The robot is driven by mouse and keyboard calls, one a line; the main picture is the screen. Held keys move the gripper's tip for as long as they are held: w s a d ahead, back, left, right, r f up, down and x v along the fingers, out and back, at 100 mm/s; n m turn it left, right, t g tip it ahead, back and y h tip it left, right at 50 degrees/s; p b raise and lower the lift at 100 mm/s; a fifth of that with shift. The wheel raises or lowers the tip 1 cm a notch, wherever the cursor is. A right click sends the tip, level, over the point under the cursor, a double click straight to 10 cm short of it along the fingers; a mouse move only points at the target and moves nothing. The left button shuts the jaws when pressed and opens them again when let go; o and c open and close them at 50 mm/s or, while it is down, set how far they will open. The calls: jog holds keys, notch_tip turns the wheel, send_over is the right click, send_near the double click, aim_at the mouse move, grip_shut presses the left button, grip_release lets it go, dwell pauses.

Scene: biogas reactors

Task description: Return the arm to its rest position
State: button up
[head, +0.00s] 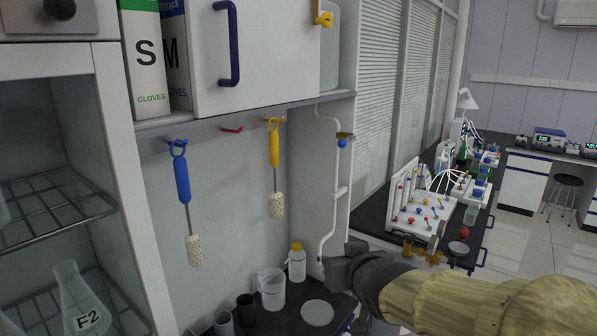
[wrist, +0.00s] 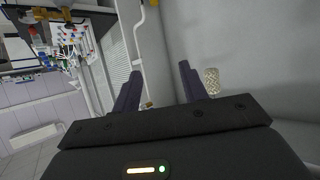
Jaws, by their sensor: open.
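My arm comes in from the lower right of the head view in a pale yellowish sleeve. My gripper (head: 338,268) is at its end, dark grey, low in front of the wall and to the right of the bench items. In the wrist view my gripper (wrist: 155,78) shows two dark purple fingers spread apart, with nothing between them. The fingertips are hard to make out in the head view. Beyond them in the wrist view are a pale wall, a white pipe and part of a white brush head (wrist: 211,80).
A blue-handled brush (head: 182,185) and a yellow-handled brush (head: 275,165) hang under the wall cabinet (head: 262,65). A yellow-capped bottle (head: 297,263), a beaker (head: 272,290) and a round dish (head: 317,313) stand near my gripper. A white rack (head: 418,212) sits on the bench behind.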

jog(key=s+d+f+g, duration=0.2)
jog(key=s+f+g, duration=0.1)
jog(key=f, duration=0.3)
jog(key=s+d+f+m+g+h, duration=0.1)
jog(key=s+d+f+g, duration=0.1)
jog(key=s+f, duration=0.4)
jog(key=s+d+f+m+g+h, duration=0.1)
jog(key=s+d+f+g, duration=0.1)
jog(key=s+f+g, duration=0.3)
notch_tip(320, 180, down, 4)
jog(key=shift+d+r, duration=0.25)
jog(key=shift+c, duration=0.7)
